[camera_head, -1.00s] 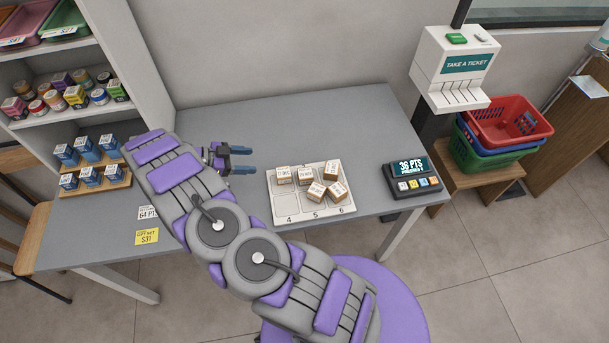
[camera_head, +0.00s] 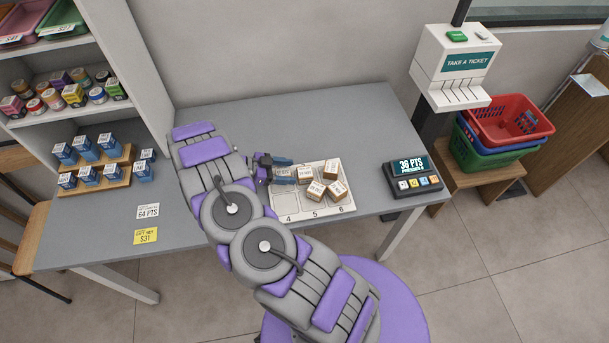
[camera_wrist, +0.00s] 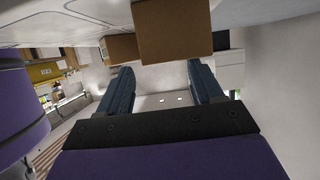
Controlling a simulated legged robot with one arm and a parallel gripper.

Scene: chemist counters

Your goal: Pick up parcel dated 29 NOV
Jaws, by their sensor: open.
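Several small cardboard parcels with white labelled tops stand on a pale, numbered tray (camera_head: 332,207). I see one parcel (camera_head: 305,174) beside my fingertips, one (camera_head: 316,191) at the front and one (camera_head: 337,189) to its right. The dates are too small to read, so I cannot tell which parcel is 29 NOV. My gripper (camera_head: 283,170) is open and empty over the tray's left back part, its fingers partly covering that area. In the wrist view my gripper (camera_wrist: 162,85) has a brown parcel (camera_wrist: 175,30) near, beyond the fingertips, and another (camera_wrist: 120,47) to its left.
A points display (camera_head: 411,180) stands right of the tray. A ticket machine (camera_head: 455,68) and stacked baskets (camera_head: 505,125) are farther right. Blue boxes on a wooden stand (camera_head: 95,180) are at the left. The table's back (camera_head: 280,115) is clear.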

